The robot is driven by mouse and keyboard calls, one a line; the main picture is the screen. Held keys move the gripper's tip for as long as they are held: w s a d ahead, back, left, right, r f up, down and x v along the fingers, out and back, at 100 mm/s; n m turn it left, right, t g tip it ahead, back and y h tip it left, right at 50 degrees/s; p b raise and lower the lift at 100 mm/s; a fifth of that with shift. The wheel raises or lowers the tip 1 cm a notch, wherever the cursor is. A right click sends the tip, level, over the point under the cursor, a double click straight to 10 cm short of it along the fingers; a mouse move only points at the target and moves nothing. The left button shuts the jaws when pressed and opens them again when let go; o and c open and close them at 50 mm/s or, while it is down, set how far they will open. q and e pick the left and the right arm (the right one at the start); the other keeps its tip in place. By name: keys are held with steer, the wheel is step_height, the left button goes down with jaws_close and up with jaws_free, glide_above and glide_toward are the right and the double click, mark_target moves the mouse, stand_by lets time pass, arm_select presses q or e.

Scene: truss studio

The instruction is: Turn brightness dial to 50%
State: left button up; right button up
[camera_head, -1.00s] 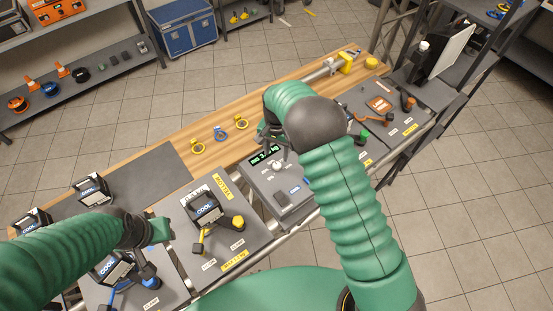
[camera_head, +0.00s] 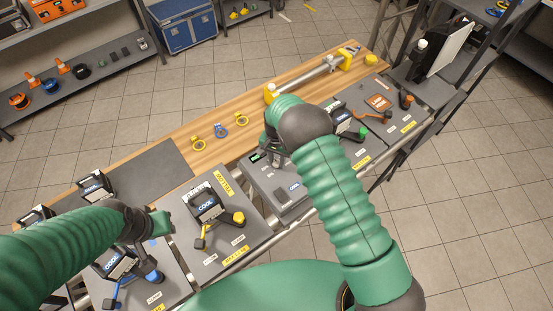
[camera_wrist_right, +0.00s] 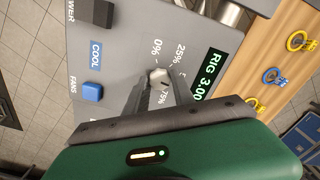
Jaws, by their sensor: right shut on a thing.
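The brightness dial (camera_wrist_right: 158,76) is a small pale knob on the grey control panel (camera_wrist_right: 120,60) in the right wrist view. Printed marks 0%, 25% and 75% show around it; the 50% mark is hidden, and I cannot clearly read the dial's pointing direction. My right gripper (camera_wrist_right: 159,82) is shut on the dial, one finger on each side. In the head view the right gripper (camera_head: 276,160) is over the grey panel (camera_head: 290,203) and hides the dial. My left gripper (camera_head: 160,224) hangs over the left stations, away from the dial; its fingers are not clear.
A green-lettered display (camera_wrist_right: 208,73) reads "RIG 3.00", cut off. A blue button (camera_wrist_right: 92,92) and a dark switch (camera_wrist_right: 97,12) are on the same panel. Yellow and blue rings (camera_head: 221,131) lie on the wooden table (camera_head: 180,145). A COOL lamp station (camera_head: 207,205) stands left of the panel.

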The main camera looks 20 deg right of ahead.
mark_target(276, 161)
steer(key=shift+w+f+n+b, duration=0.15)
steer(key=shift+n+b, duration=0.15)
steer(key=shift+b, duration=0.15)
jaws_close()
steer(key=shift+n+b, duration=0.3)
steer(key=shift+n, duration=0.1)
steer(key=shift+r, duration=0.2)
steer(key=o, duration=1)
jaws_free()
steer(key=shift+o, duration=0.2)
step_height(276, 161, up, 17)
steer(key=b, duration=0.4)
steer(key=shift+f, duration=0.15)
